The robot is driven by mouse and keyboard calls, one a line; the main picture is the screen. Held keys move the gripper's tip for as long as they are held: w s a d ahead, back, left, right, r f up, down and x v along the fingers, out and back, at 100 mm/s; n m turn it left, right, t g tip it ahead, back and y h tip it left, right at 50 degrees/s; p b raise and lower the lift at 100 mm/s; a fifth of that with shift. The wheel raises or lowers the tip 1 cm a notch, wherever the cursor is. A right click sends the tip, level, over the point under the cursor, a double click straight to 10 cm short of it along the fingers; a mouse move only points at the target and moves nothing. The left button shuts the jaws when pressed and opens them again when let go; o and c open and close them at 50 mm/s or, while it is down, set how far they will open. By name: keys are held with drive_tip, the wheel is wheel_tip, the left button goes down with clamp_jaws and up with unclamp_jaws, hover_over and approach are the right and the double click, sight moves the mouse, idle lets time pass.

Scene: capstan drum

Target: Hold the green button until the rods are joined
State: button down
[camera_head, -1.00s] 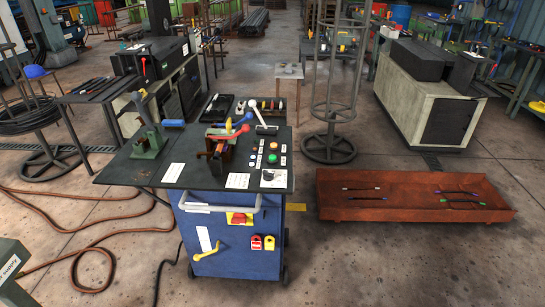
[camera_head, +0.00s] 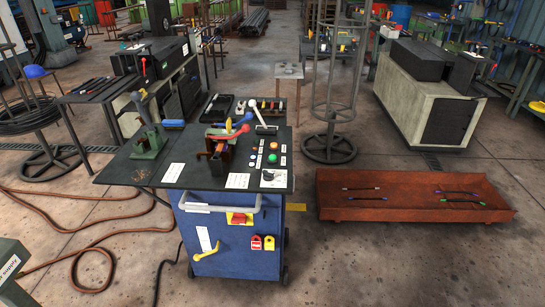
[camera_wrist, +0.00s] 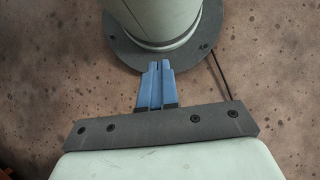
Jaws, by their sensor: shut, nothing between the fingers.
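The green button (camera_head: 272,158) is on the top of the blue machine cart, among several small buttons and lamps to the right of the clamp. The clamp unit (camera_head: 218,150) has a red lever and a blue-ended lever; whether rod ends sit in it is too small to tell. Several thin rods with coloured ends (camera_head: 458,199) lie in the rusty tray at the right. My gripper (camera_wrist: 160,66) shows only in the wrist view. Its blue fingers are closed together and empty, and no button is near them there.
A round wire stand (camera_head: 330,148) stands behind. Brown hoses (camera_head: 100,237) cross the floor at left.

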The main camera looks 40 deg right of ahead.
drive_tip(key=shift+w, duration=0.1)
idle(0.6)
drive_tip(key=w+d+r+m+t+y, duration=0.1)
drive_tip(key=w+d+r+m+t, duration=0.1)
drive_tip(key=w+d+r, duration=0.55)
drive_tip(key=w+d+r+m+t, duration=0.25)
drive_tip(key=w+r, duration=0.25)
drive_tip(key=w, duration=0.6)
drive_tip(key=w+d+r+m+t+y, duration=0.1)
drive_tip(key=w+d+r+m+t, duration=0.2)
drive_tip(key=w+r, duration=0.55)
wheel_tip(320, 180, up, 33)
drive_tip(key=m+t+h, duration=0.3)
drive_tip(key=t, duration=0.5)
hover_over(274, 157)
drive_tip(key=shift+d, duration=0.1)
drive_tip(key=shift+f, duration=0.15)
drive_tip(key=shift+f, duration=4.3)
